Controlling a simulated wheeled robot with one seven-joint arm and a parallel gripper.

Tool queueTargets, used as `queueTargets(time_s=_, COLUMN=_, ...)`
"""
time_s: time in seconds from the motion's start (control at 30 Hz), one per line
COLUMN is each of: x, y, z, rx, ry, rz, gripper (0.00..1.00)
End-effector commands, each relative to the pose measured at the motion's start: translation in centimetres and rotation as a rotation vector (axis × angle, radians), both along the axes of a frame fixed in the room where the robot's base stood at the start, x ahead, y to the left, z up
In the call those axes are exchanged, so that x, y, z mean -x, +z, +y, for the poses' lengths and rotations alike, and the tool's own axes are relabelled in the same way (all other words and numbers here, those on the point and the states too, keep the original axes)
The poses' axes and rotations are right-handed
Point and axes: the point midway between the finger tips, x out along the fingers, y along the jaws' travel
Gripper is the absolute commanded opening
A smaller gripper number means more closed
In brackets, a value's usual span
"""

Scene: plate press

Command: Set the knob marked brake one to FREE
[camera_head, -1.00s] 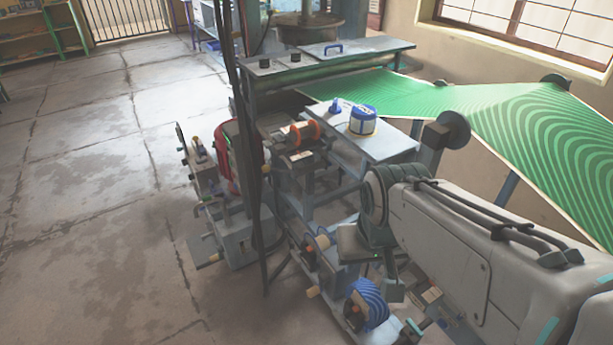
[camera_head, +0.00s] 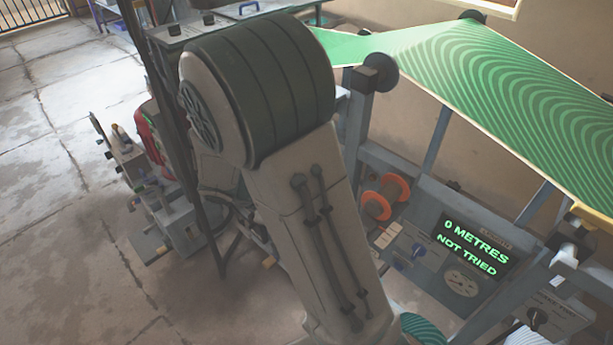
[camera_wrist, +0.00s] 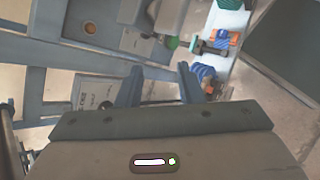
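I cannot read a brake one mark in either view. A dark knob (camera_head: 536,317) sits on another panel at the lower right. In the wrist view my gripper (camera_wrist: 160,86) is open and empty, its two blue-grey fingers apart. My gripper does not show in the head view.
A display (camera_head: 473,247) reads "0 METRES NOT TRIED", above a round gauge (camera_head: 461,284). An orange spool (camera_head: 386,195) sits on the frame. Green patterned sheet (camera_head: 470,85) stretches above. Blue and orange parts (camera_wrist: 204,75) lie at the right of the wrist view.

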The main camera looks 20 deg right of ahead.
Motion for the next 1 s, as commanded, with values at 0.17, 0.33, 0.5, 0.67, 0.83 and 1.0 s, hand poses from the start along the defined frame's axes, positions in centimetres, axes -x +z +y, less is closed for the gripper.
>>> queueTargets(time_s=0.17, x=-3.8, y=-3.3, z=0.2, rx=0.255, ry=0.195, rz=0.103, gripper=0.34)
queueTargets(time_s=0.33, x=-7.4, y=-5.7, z=1.4, rx=0.485, ry=0.388, rz=0.162, gripper=0.34)
queueTargets(time_s=0.5, x=-10.1, y=-7.3, z=3.0, rx=0.645, ry=0.535, rz=0.186, gripper=0.34)
queueTargets(time_s=0.67, x=-11.2, y=-8.0, z=3.7, rx=0.711, ry=0.600, rz=0.191, gripper=0.34)
queueTargets(time_s=0.83, x=-11.8, y=-8.0, z=2.7, rx=0.723, ry=0.609, rz=0.192, gripper=0.34)
queueTargets(time_s=1.0, x=-12.8, y=-8.0, z=-0.4, rx=0.722, ry=0.605, rz=0.193, gripper=0.34)
